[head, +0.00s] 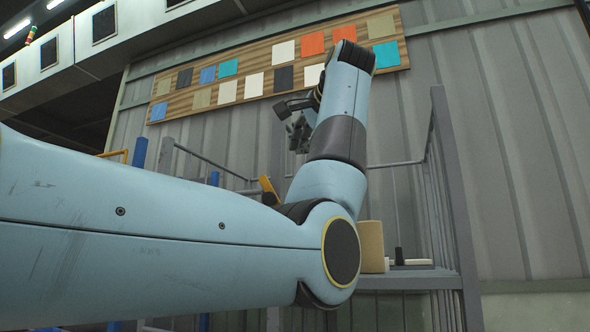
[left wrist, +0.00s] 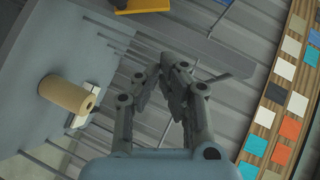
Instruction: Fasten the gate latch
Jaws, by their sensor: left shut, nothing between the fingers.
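My left gripper (head: 298,132) is raised in front of the wall, above the railing, and points toward the left in the head view. It is shut and empty; its fingers (left wrist: 176,92) also show in the left wrist view. I cannot clearly make out a gate latch. A yellow-orange piece (head: 268,187) shows beside my arm, partly hidden by it. A yellow piece (left wrist: 142,5) at the top of the left wrist view is apart from the fingers. A grey bar (left wrist: 222,62) lies behind the fingertips; I cannot tell whether they touch it. My right gripper is not in view.
A grey shelf (head: 410,281) carries a tan roll (head: 371,243) and small white items. Grey railing (head: 210,160) and a post (head: 455,200) stand around it. A wooden board with coloured squares (head: 170,103) hangs on the corrugated wall (head: 510,130). My left arm hides much of the lower left.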

